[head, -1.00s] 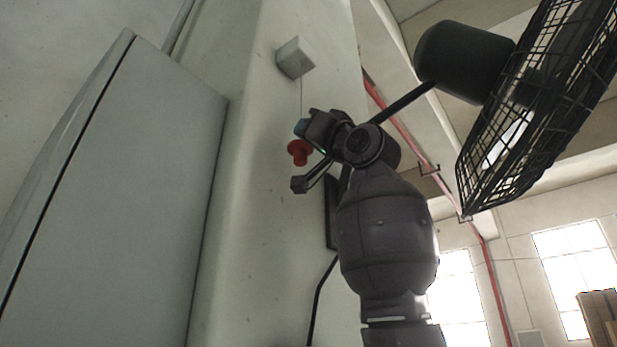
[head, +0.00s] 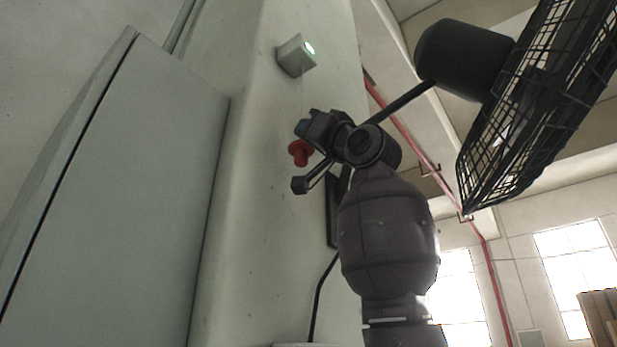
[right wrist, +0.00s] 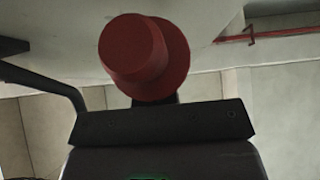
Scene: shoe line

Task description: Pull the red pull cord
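The red pull cord's handle (head: 300,153) is a red knob with a wide flange, below a small pale box (head: 296,56) on the pillar. A thin cord runs down from the box towards it. In the right wrist view the red handle (right wrist: 146,56) is large, just beyond the dark gripper body; one finger shows at left. My left gripper is not in view.
A black caged fan (head: 535,105) hangs at the upper right, close to my right arm. A grey cabinet (head: 120,190) fills the left. The pale pillar (head: 262,240) stands behind the handle, with a black cable (head: 318,300) running down it.

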